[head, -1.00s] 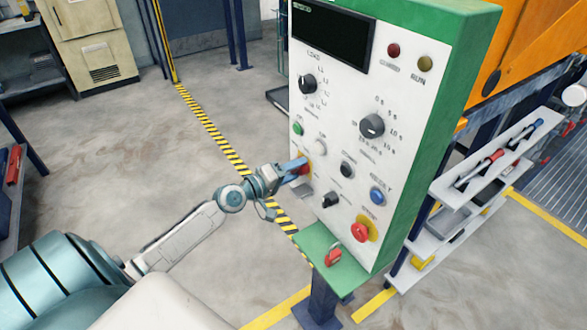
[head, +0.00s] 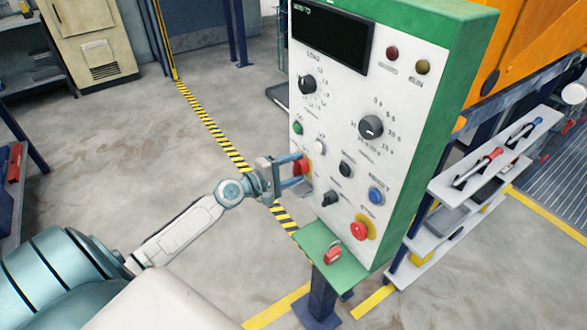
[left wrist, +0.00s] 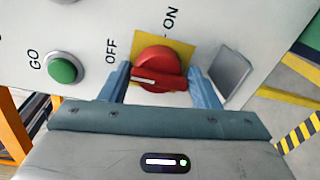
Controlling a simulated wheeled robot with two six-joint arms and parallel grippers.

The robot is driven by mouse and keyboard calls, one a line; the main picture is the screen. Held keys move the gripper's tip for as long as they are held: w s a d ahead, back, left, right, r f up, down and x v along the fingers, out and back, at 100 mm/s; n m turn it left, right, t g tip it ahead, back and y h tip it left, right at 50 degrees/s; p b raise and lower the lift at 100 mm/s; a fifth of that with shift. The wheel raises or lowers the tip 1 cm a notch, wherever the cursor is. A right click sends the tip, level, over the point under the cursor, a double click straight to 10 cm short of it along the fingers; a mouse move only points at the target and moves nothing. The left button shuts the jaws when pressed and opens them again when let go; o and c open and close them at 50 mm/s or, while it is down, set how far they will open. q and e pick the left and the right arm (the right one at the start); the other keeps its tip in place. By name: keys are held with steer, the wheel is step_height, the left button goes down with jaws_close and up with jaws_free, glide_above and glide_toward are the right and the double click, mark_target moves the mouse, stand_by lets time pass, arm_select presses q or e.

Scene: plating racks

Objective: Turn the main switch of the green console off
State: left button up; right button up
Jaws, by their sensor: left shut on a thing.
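The green console (head: 440,110) stands right of centre in the head view, with a white front panel. Its main switch (head: 301,165) is a red rotary knob on a yellow plate at the panel's left edge. In the left wrist view the main switch (left wrist: 160,68) lies between OFF at its left and ON at its upper right. The white mark on its handle is at the left end, on the OFF label's side. My left gripper (left wrist: 160,80) is shut on the knob, one finger at each side. My right gripper is not in view.
A green GO button (left wrist: 64,68) sits beside the switch. A red stop button (head: 360,231), a blue button (head: 376,196) and black dials share the panel. A red padlock-like object (head: 332,253) lies on the console's ledge. A tool rack (head: 460,205) stands at the right.

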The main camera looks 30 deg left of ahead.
arm_select(q)
steer(key=shift+w+r, duration=0.1)
steer(key=shift+r, duration=0.25)
steer(key=o, duration=0.8)
steer(key=shift+c, duration=0.2)
steer(key=shift+f, duration=0.15)
steer(key=shift+f, duration=0.1)
